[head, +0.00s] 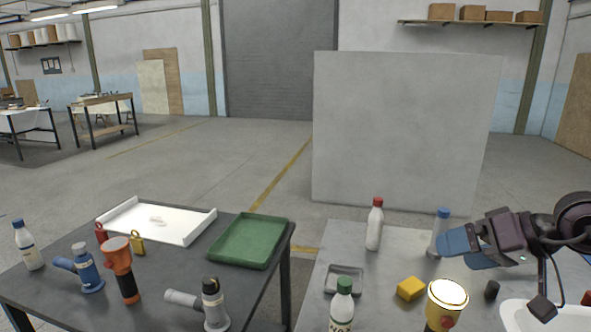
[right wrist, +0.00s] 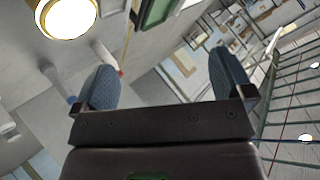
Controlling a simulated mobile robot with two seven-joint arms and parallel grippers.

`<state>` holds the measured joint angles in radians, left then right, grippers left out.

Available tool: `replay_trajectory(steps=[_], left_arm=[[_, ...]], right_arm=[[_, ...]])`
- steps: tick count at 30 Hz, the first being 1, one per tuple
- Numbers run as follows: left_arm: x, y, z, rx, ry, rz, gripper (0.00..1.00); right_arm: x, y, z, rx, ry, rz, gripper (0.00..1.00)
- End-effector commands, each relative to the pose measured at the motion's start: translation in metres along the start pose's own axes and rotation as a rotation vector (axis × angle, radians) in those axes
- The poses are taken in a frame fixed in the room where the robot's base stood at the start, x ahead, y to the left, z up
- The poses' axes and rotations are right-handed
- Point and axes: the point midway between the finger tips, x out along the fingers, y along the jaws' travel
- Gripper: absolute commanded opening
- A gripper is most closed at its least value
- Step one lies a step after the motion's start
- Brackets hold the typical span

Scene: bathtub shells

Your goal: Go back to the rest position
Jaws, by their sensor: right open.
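My right gripper (head: 462,247) is raised above the right table (head: 305,300) at the right side of the head view. Its blue fingers point left, in front of and beside a clear bottle with a blue cap (head: 442,213). In the right wrist view the two blue fingers of the right gripper (right wrist: 162,85) are spread apart with nothing between them. My left gripper does not show in either view.
The right table holds a white bottle with a red cap (head: 374,228), a green-capped bottle (head: 342,305), a yellow block (head: 411,288), a yellow flashlight (head: 446,300) and a grey tray (head: 331,286). The left table carries a green tray (head: 283,222), a white tray (head: 205,222) and several tools.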

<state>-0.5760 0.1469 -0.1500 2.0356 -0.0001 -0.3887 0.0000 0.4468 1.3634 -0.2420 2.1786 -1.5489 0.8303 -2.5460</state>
Motion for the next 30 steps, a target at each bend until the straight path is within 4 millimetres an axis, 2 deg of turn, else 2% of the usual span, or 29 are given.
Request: replay_trajectory(steps=[3,6,11,14,17,20,23,24,26,30], left_arm=[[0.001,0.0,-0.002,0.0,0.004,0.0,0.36],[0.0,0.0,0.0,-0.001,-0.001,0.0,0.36],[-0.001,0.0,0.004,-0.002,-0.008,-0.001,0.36],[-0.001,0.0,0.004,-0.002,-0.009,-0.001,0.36],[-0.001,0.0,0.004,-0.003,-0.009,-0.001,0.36],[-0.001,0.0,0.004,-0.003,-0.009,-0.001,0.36],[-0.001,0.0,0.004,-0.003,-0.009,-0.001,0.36],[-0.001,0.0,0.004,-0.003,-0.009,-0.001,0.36],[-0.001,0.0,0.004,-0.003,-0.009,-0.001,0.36],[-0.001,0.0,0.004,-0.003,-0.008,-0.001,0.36]], right_arm=[[0.019,-0.025,0.018,0.326,0.039,-0.231,0.99],[0.027,-0.042,0.026,0.656,0.064,-0.438,0.99],[0.028,-0.053,0.03,1.22,0.08,-0.761,0.99],[0.023,-0.045,0.032,1.579,0.083,-0.96,0.99],[0.019,-0.029,0.036,1.938,0.082,-1.165,0.99],[0.015,-0.004,0.047,2.29,0.085,-1.381,0.99],[0.014,0.025,0.066,2.626,0.099,-1.614,0.99],[0.015,0.037,0.077,-2.576,-0.101,1.604,0.99],[0.016,0.056,0.095,-2.351,-0.103,1.506,0.99],[0.021,0.093,0.151,-1.825,-0.131,1.299,0.99]])
